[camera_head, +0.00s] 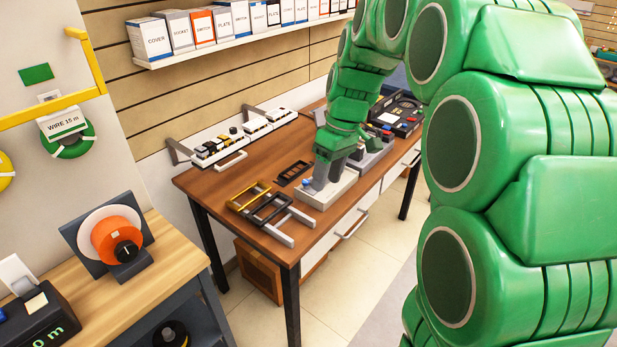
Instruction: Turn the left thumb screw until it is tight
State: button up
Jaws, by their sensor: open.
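My green arm comes in from the right and reaches down over the wooden table (235,178). My gripper (328,175), with grey fingers, is open just above a white block (322,198) near the table's front edge. A small blue part (305,182) shows at the block's left, beside the fingers. It may be the left thumb screw, but it is too small to be sure. The gripper hides much of the block's top. I cannot tell whether the fingers touch anything.
A yellow frame (246,194) and a dark frame with grey bars (272,208) lie left of the block. A dark tray (294,172) lies behind. White racks (222,150) stand along the wall. A black case (397,113) is farther right.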

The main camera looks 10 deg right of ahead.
jog(key=w+f+n+y, duration=0.1)
jog(key=w+f+n, duration=0.2)
jog(key=w, duration=0.6)
jog(key=w+f+n, duration=0.2)
jog(key=w+f, duration=0.2)
jog(key=w, duration=0.5)
jog(key=n+t, duration=0.1)
jog(key=n, duration=0.3)
send_near(306, 181)
jog(key=shift+y, duration=0.4)
jog(key=shift+d+x, duration=0.2)
jog(key=shift+x, duration=1.8)
jog(key=shift+d+x, duration=0.2)
jog(key=shift+x, duration=1.8)
jog(key=shift+w+f, duration=0.1)
jog(key=shift+f, duration=0.05)
grip_shut()
